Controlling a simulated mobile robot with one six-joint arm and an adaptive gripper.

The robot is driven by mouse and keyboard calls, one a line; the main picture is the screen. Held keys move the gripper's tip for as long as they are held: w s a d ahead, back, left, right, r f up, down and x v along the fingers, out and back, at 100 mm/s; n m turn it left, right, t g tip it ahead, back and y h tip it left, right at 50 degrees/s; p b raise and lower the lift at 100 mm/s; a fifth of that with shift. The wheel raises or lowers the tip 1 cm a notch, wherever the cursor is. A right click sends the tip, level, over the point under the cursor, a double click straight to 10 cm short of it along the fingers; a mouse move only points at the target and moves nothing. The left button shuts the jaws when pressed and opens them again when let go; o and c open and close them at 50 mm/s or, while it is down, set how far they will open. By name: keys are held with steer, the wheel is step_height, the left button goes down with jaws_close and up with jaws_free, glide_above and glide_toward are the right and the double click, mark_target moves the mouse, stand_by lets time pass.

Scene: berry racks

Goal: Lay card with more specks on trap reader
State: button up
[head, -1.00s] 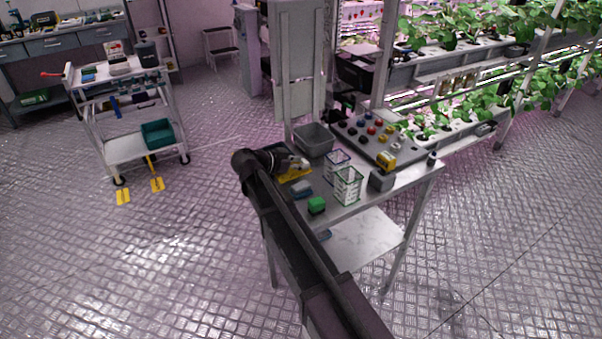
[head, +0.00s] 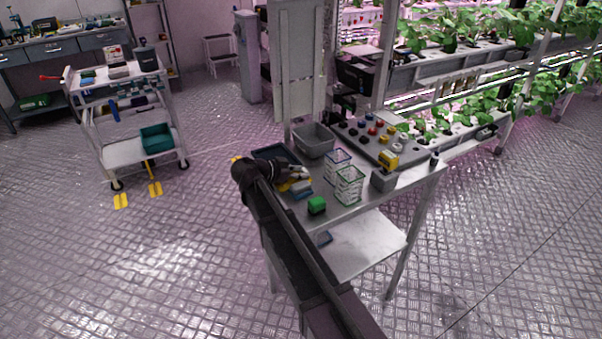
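A yellow card (head: 284,186) lies at the left part of the metal table, partly hidden under my gripper (head: 303,173). A small yellow edge (head: 236,159) shows beside my wrist at the left; I cannot tell if it is a second card. Specks are too small to see in the head view. My gripper is low over the table next to the yellow card; its fingers are too small to tell open from shut. A blue-grey block (head: 302,190) sits just in front of the gripper. I cannot tell which thing is the trap reader.
Two wire baskets (head: 349,190), a green block (head: 317,206) and a board of coloured knobs (head: 352,130) crowd the table (head: 405,185). A cart (head: 118,152) stands left.

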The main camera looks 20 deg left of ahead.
steer(key=shift+o, duration=0.8)
steer(key=shift+r, duration=0.15)
steer(key=shift+s+a+r+p, duration=0.15)
steer(key=shift+p, duration=0.2)
steer(key=p+v, duration=0.3)
steer(key=v, duration=0.6)
steer(key=shift+s+a+r+p, duration=0.2)
steer(key=shift+p, duration=0.2)
steer(key=shift+v, duration=0.9)
steer(key=shift+o, duration=0.3)
steer(key=shift+p, duration=0.4)
